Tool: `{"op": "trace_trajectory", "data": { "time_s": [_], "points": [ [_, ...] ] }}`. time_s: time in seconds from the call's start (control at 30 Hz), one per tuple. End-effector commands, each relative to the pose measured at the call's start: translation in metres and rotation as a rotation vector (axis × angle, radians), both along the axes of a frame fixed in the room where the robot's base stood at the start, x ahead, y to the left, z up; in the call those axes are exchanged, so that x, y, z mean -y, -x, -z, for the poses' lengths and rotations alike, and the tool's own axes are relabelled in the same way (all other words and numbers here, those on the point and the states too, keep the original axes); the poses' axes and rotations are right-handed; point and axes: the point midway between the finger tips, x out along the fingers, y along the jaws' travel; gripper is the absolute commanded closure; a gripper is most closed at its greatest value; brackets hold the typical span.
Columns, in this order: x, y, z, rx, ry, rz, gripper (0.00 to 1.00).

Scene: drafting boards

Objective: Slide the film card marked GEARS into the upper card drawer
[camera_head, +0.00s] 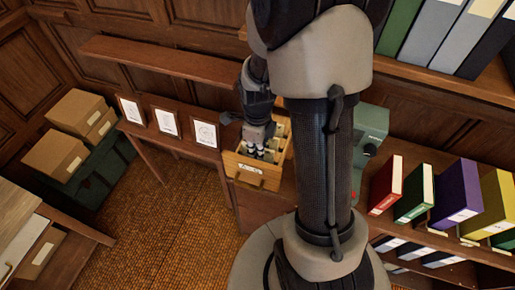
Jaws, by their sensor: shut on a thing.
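A wooden card drawer (250,175) stands open at the middle of the view, with a white label on its front too small to read surely. Upright pale cards or dividers (279,131) show inside it. My gripper (257,152) points down over the open drawer, behind its front panel. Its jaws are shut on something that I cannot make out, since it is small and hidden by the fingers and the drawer. No mark reading GEARS can be read. Another closed wooden front (258,207) is below the open drawer.
Three white sheets with drawings (167,122) stand on a wooden desk to the left. Cardboard boxes (78,111) sit on a dark green chest at far left. A green-grey device (370,128) and coloured binders (457,192) are at right. My arm blocks the middle.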

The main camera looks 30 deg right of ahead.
Motion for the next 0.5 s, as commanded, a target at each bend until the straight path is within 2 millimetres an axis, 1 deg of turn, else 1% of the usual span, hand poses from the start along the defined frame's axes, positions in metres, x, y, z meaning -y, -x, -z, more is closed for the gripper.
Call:
{"op": "trace_trajectory", "data": {
  "time_s": [0.5],
  "points": [
    [0.0000, 0.0001, 0.0115, 0.000, 0.000, 0.000, 1.00]
  ]
}}
